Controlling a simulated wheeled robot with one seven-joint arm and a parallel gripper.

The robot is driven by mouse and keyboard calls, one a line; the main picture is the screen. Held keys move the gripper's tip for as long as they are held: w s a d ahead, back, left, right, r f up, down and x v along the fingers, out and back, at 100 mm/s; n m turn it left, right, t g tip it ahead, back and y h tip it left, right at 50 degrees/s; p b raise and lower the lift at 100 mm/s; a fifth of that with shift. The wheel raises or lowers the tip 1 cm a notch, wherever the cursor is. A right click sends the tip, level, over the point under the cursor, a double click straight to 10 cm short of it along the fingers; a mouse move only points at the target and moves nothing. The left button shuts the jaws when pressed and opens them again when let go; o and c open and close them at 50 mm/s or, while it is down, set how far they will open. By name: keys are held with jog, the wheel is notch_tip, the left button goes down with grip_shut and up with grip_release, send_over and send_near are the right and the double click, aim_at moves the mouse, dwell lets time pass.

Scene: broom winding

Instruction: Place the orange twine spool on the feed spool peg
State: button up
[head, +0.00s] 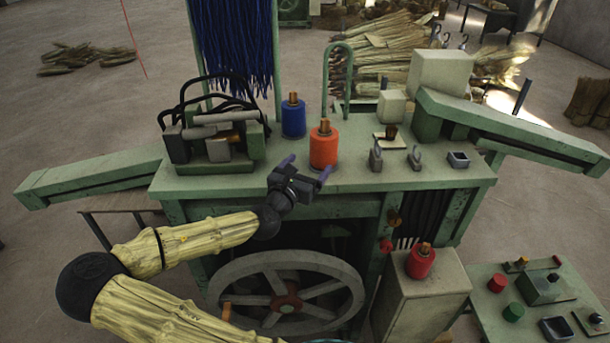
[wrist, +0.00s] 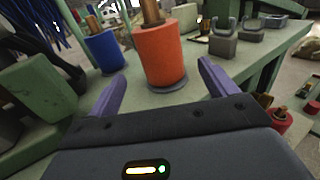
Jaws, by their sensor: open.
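The orange twine spool (head: 324,150) stands upright on the green machine table (head: 240,188), with a copper-brown core sticking out of its top. In the wrist view the orange spool (wrist: 160,57) stands on a thin grey disc, ahead of and between the fingers. My gripper (head: 306,168) is open and empty, its purple fingers pointing at the spool from the table's front edge; the wrist view shows both fingers (wrist: 162,72) apart. A short brown peg (head: 391,131) stands on a pale square plate to the right; I cannot tell whether it is the feed spool peg.
A blue spool (head: 293,117) stands close behind and left of the orange one. A black-cabled device (head: 215,140) sits at left. Grey metal clips (head: 376,155) and a small square dish (head: 458,159) are at right. A red spool (head: 420,262) stands on a lower box.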

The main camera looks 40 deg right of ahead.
jog(key=shift+s+a, duration=0.35)
jog(key=shift+a, duration=0.25)
dwell(1.0)
